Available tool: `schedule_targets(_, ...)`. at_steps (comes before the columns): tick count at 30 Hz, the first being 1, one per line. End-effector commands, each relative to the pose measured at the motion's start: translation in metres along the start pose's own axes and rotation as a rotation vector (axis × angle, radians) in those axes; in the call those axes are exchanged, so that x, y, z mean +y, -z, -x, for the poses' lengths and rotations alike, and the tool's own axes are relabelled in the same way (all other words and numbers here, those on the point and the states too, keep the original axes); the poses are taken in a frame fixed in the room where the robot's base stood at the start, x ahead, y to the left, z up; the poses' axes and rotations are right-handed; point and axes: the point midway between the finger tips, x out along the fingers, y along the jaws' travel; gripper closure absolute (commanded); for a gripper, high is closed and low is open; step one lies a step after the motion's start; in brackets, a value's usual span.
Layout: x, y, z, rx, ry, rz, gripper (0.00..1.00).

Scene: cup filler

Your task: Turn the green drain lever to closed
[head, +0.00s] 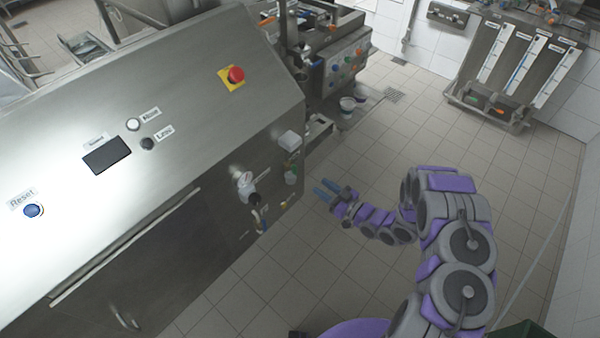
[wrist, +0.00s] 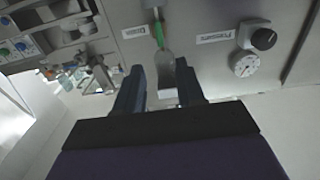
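The green drain lever (wrist: 158,36) shows at the top centre of the wrist view, on a metal fitting on the machine's panel. It points toward my gripper (wrist: 159,66), whose two dark blue fingers are apart. The lever's tip is ahead of the gap between the fingers, and I see no clear contact. A grey, rounded shape (wrist: 165,75) shows in the gap; I cannot tell what it is. In the head view my gripper (head: 322,187) is open beside the machine's right end. A small greenish part (head: 291,178) there is too small to identify.
The steel machine (head: 150,110) fills the left. Its panel carries a gauge (wrist: 245,64) and a black knob (wrist: 263,39). A red emergency button (head: 236,74) sits on top. A rack (head: 515,70) stands at the back right.

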Motion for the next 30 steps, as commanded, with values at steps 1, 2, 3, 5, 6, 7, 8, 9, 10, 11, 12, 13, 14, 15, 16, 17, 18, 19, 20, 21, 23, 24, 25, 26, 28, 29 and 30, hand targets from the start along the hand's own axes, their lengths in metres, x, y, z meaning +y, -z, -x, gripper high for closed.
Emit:
schedule_targets(1,-0.001,-0.001,-0.010,0.000,0.002,0.001,0.62)
schedule_targets(2,-0.001,-0.001,-0.015,0.001,0.003,0.001,0.62)
schedule_targets(3,-0.001,-0.001,-0.022,0.001,0.003,0.001,0.62)
schedule_targets(5,-0.001,-0.001,-0.033,0.001,0.003,0.002,0.62)
schedule_targets(6,-0.002,-0.001,-0.041,0.001,0.004,0.001,0.62)
schedule_targets(7,-0.002,-0.001,-0.046,0.001,0.003,0.000,0.62)
schedule_targets(8,-0.002,-0.001,-0.052,0.001,0.004,0.000,0.62)
schedule_targets(9,-0.002,-0.001,-0.059,0.001,0.004,0.001,0.62)
schedule_targets(10,-0.002,-0.001,-0.065,0.001,0.003,0.001,0.62)
schedule_targets(11,-0.002,-0.001,-0.070,0.001,0.003,0.000,0.62)
schedule_targets(12,-0.002,-0.001,-0.077,0.002,0.003,0.000,0.62)
schedule_targets(13,-0.002,-0.001,-0.081,0.002,0.002,0.000,0.62)
schedule_targets(14,-0.001,-0.001,-0.086,0.002,0.001,0.000,0.62)
schedule_targets(15,-0.001,-0.001,-0.091,0.001,0.001,0.001,0.62)
schedule_targets(16,-0.001,-0.001,-0.094,0.001,0.001,0.001,0.62)
schedule_targets(17,0.000,-0.001,-0.097,0.001,0.001,0.001,0.62)
schedule_targets(18,0.000,-0.001,-0.101,0.000,0.000,0.001,0.62)
schedule_targets(19,0.000,0.000,-0.103,0.000,0.000,0.001,0.62)
schedule_targets(20,0.000,0.000,-0.105,0.000,0.000,0.001,0.62)
schedule_targets(21,0.000,0.000,-0.107,0.000,-0.001,0.001,0.62)
schedule_targets(23,0.000,0.000,-0.109,0.000,-0.001,0.000,0.62)
schedule_targets(24,0.000,0.000,-0.109,0.000,-0.001,0.000,0.62)
schedule_targets(25,0.000,0.000,-0.109,0.000,-0.001,-0.001,0.62)
schedule_targets(26,0.000,0.000,-0.110,0.000,-0.001,-0.001,0.62)
schedule_targets(28,0.000,0.000,-0.110,0.000,-0.002,-0.001,0.62)
schedule_targets(29,0.000,0.000,-0.110,0.000,-0.001,-0.001,0.62)
schedule_targets(30,0.000,0.000,-0.110,0.000,-0.001,-0.001,0.62)
